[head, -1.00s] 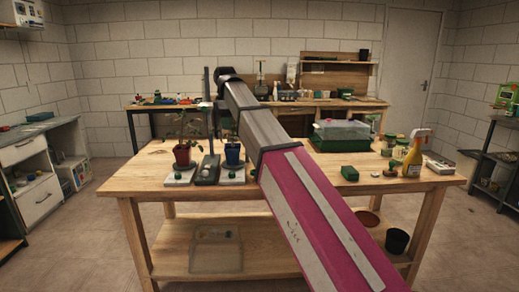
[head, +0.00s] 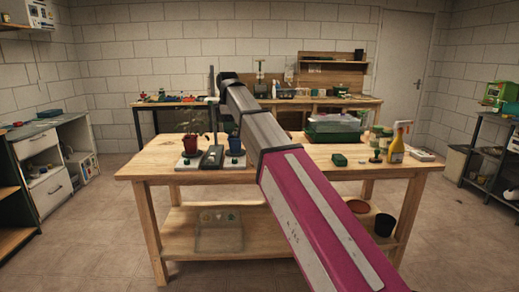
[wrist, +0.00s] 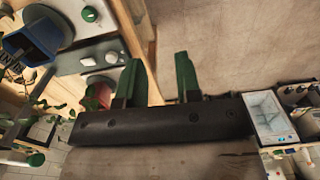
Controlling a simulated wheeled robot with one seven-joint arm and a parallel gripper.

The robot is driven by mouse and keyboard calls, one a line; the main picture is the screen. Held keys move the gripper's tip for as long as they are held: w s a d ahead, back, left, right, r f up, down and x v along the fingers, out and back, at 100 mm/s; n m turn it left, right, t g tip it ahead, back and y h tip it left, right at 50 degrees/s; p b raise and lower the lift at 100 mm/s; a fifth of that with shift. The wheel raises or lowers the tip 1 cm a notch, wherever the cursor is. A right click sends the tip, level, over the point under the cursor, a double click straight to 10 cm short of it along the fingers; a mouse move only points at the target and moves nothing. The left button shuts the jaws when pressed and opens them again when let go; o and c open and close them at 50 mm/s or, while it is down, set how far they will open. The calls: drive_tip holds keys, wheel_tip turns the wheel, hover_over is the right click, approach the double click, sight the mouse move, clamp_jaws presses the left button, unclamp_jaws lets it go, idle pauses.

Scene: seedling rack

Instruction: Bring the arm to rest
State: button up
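My arm reaches forward over the wooden table (head: 290,172) in the head view. In the wrist view my gripper (wrist: 158,66) shows two green fingers set apart, with nothing between them. Floor and a table edge lie beyond the fingers. The head view does not show the fingers clearly. A red pot with a plant (head: 192,143) and a blue pot (head: 235,144) stand on the table to the left of my arm, on light bases. The blue pot also shows at the upper left of the wrist view (wrist: 35,45).
The lower shelf holds a clear bin (head: 219,232) and a black pot (head: 384,224). Floor is free on both sides.

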drive_tip(key=s+d+f+m, duration=0.1)
drive_tip(key=d+f+m, duration=0.2)
drive_tip(key=d+f, duration=0.5)
drive_tip(key=s+d+f+m, duration=0.2)
drive_tip(key=d+f+m, duration=0.1)
drive_tip(key=f, duration=0.8)
drive_tip(key=s+d+f+m, duration=0.1)
drive_tip(key=d+f+m, duration=0.2)
drive_tip(key=d+f, duration=0.5)
drive_tip(key=s+d+f+m, duration=0.4)
drive_tip(key=s+d+f, duration=0.2)
drive_tip(key=f, duration=0.4)
drive_tip(key=s+d+f+m, duration=0.5)
drive_tip(key=s+f, duration=0.3)
drive_tip(key=f, duration=0.2)
drive_tip(key=shift+s+d, duration=0.15)
drive_tip(key=shift+d, duration=0.25)
drive_tip(key=shift+f, duration=0.1)
